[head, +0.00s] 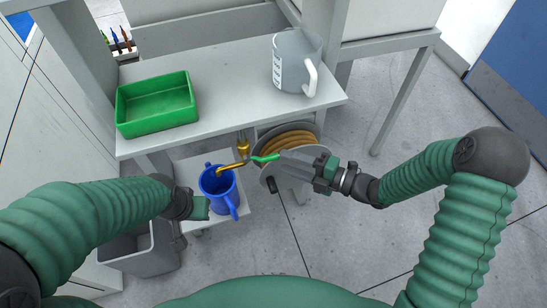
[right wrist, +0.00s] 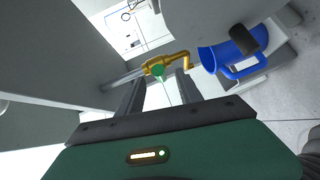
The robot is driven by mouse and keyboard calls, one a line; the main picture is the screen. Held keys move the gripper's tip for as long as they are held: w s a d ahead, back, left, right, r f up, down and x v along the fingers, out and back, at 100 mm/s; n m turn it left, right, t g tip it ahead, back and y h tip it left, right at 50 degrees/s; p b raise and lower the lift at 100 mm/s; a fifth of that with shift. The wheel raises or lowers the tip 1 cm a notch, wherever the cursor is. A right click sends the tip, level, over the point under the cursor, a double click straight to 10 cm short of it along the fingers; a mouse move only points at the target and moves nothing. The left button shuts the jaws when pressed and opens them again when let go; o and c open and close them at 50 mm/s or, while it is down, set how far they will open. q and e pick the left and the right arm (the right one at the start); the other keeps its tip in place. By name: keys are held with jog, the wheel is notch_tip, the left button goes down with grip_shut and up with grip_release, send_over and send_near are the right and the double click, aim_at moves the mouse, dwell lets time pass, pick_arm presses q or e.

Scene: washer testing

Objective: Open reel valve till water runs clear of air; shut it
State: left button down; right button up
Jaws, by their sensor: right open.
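The brass valve and spout (head: 233,165) hang below the bench front; the spout bends over the mouth of a blue jug (head: 219,186). The valve's green lever (head: 265,157) points right, toward my right gripper (head: 284,158). In the right wrist view the brass valve (right wrist: 172,65) and green lever (right wrist: 158,72) lie just beyond the open fingers (right wrist: 158,84); contact cannot be told. The blue jug (right wrist: 228,54) is right of them. My left gripper (head: 197,208) is beside the jug's lower left; its fingers are hidden. No flowing water can be made out.
A hose reel (head: 288,138) with coiled tan hose stands behind my right gripper. A green tray (head: 157,103) and a grey measuring jug (head: 297,66) sit on the bench (head: 225,85). A grey bin (head: 140,250) stands lower left. Floor at right is clear.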

aim_at(271, 159)
jog(key=x, duration=0.6)
jog(key=shift+s+a, duration=0.15)
jog(key=shift+d, duration=0.35)
jog(key=shift+c, duration=1.2)
jog(key=shift+d, duration=0.1)
jog(key=c, duration=0.5)
grip_shut()
jog(key=shift+s, duration=0.1)
jog(key=shift+s+a, duration=0.15)
jog(key=shift+a, duration=0.05)
